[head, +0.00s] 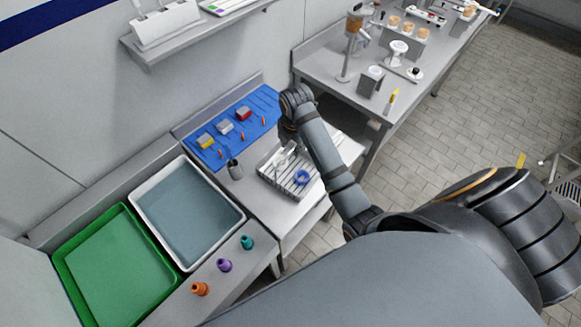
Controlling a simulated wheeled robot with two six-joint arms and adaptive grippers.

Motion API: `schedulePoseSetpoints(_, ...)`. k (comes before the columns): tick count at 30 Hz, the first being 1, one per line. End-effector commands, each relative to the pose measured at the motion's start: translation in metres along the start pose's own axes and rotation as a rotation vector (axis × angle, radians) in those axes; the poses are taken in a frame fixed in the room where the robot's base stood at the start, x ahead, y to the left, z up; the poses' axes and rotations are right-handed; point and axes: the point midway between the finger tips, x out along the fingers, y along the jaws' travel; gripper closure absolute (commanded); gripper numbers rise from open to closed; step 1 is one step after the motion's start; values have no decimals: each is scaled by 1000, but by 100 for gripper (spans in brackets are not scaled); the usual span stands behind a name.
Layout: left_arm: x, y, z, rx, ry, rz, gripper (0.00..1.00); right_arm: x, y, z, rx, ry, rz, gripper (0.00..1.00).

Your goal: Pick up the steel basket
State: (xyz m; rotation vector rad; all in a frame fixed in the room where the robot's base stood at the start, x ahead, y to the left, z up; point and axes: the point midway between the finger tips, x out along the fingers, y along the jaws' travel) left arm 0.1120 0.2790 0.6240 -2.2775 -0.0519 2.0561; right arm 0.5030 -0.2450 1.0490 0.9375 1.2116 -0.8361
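The steel basket (274,183) looks like a shallow, slatted, light grey wire tray. It sits on the steel counter in the middle of the head view, with a blue ring-shaped item (302,178) in it. My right arm reaches over from the right and bends down at its wrist. My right gripper (285,155) is small and pale at the basket's far side. The arm partly hides it, so I cannot tell whether its fingers are open, shut or touching the basket. My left gripper is not in view.
Orange, purple and teal pieces line the front edge. Another bench (330,62) holds lab items.

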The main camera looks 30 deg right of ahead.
Motion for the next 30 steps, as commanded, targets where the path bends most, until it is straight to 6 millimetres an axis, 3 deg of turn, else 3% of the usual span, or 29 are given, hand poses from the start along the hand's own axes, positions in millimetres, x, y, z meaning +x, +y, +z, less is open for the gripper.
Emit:
schedulePoseSetpoints(3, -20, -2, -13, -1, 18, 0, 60, 16, -2, -1, 0, 4, -8, 65)
schedulePoseSetpoints(7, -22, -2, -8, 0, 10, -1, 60, 37, -1, -1, 0, 1, -4, 65)
schedulePoseSetpoints(15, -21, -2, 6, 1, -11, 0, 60, 44, -1, -1, 0, 0, -1, 65)
schedulePoseSetpoints(23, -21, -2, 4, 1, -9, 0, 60, 44, -1, -1, 0, 0, -1, 100)
schedulePoseSetpoints(30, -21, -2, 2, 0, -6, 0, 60, 44, -1, -1, 0, 0, -1, 100)
